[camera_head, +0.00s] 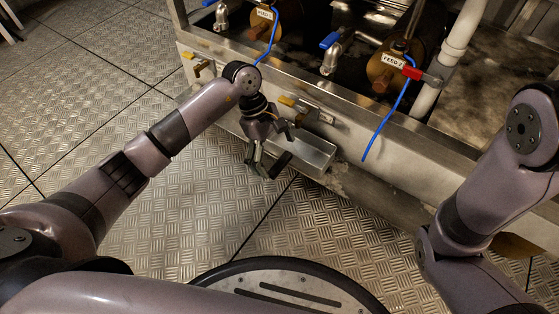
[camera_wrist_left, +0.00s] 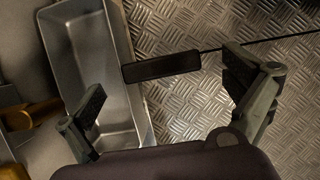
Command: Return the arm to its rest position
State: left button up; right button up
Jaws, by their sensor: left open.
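My left arm (camera_head: 185,118) reaches in from the left in the head view. My left gripper (camera_head: 276,148) hangs at its end, in front of the metal frame and close beside a shallow metal tray. In the left wrist view the gripper's (camera_wrist_left: 165,105) two fingers are spread wide with nothing held between them. A dark flat bar (camera_wrist_left: 161,66) shows between the fingers; I cannot tell what it belongs to. My right arm (camera_head: 490,190) stands at the right of the head view, and its gripper is out of view.
The metal tray (camera_head: 318,152) sticks out from the frame (camera_head: 385,170); it also shows in the left wrist view (camera_wrist_left: 122,112). A yellow-handled valve (camera_head: 290,102), blue-handled taps (camera_head: 329,40), a red-handled valve (camera_head: 412,73) and blue hoses (camera_head: 385,125) line the frame. Patterned floor (camera_head: 190,235) is open at left.

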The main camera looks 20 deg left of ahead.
pick_arm(q)
jog(key=v, duration=0.9)
